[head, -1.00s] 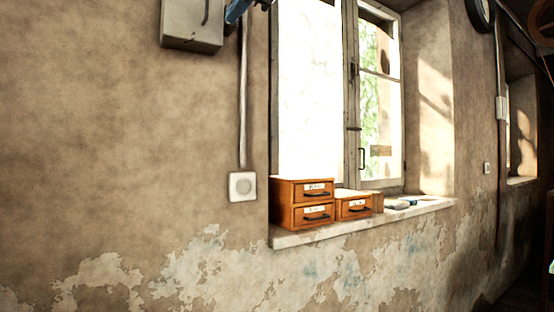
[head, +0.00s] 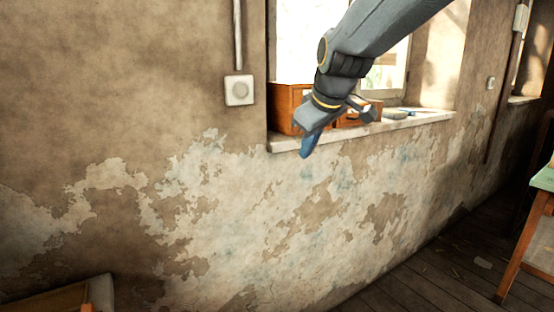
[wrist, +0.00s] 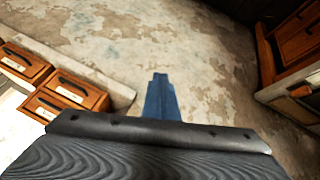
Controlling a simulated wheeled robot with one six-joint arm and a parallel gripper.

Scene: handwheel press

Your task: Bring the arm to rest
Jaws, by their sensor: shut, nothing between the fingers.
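My arm reaches into the head view from the top right, bent downward. My gripper (head: 308,150) has blue fingers that point down in front of the wall and windowsill. In the wrist view my gripper (wrist: 160,78) shows its blue fingers together, with nothing between them. It is apart from the small wooden drawer boxes (head: 283,110) on the sill, which it partly hides in the head view.
The drawer boxes also show at the left of the wrist view (wrist: 72,90). A wooden cabinet (wrist: 296,40) stands at its right. In the head view a green-topped table (head: 543,180) is at the right edge, and a wooden box (head: 50,302) at bottom left.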

